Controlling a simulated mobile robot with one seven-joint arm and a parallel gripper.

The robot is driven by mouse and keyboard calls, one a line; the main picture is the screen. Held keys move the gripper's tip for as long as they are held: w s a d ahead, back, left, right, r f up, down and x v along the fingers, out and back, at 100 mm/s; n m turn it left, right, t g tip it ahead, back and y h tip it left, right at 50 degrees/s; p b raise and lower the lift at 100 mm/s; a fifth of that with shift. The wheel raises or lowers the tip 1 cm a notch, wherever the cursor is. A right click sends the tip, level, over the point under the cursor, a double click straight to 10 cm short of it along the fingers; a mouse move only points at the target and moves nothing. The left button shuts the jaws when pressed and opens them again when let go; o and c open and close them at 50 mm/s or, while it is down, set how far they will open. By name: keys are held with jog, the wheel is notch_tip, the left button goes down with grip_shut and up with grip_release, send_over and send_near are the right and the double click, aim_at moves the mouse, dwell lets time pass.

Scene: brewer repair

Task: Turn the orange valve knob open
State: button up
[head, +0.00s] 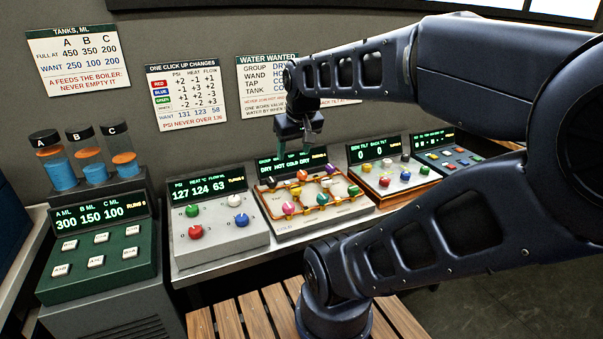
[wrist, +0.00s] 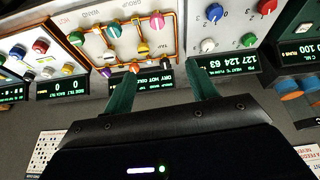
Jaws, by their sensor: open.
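The orange valve knob (head: 302,174) sits near the top edge of the pipe-and-knob panel (head: 275,228), just under its green display. In the wrist view the orange knob (wrist: 132,68) shows right at the tip of the left-hand finger. My gripper (head: 294,157) hangs over the panel's display edge, its green fingers pointing down. In the wrist view my gripper (wrist: 160,78) is open and empty, with the black knob (wrist: 165,66) showing beyond the gap. The orange knob is not between the fingers. Whether the finger touches it, I cannot tell.
Several coloured knobs, such as a pink one (head: 289,208), crowd the same panel among the orange-brown pipes. A grey dial panel (head: 220,250) stands to the left and another knob panel (head: 395,181) to the right. Wall charts hang behind. A slatted wooden surface (head: 255,318) lies in front.

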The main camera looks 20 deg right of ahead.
jog(key=w+d+f+n+g, duration=0.1)
jog(key=w+d+n, duration=0.15)
jog(key=w, duration=0.35)
jog(key=w+d+f+n+g, duration=0.1)
jog(key=w+d+f+n, duration=0.15)
jog(key=w, duration=0.45)
jog(key=n+g, duration=0.2)
jog(key=n, duration=0.4)
send_over(301, 173)
notch_tip(301, 173, down, 10)
jog(key=r, duration=0.1)
notch_tip(301, 173, down, 11)
jog(key=shift+w+d+r, duration=0.1)
jog(key=shift+w, duration=0.05)
jog(key=c, duration=1)
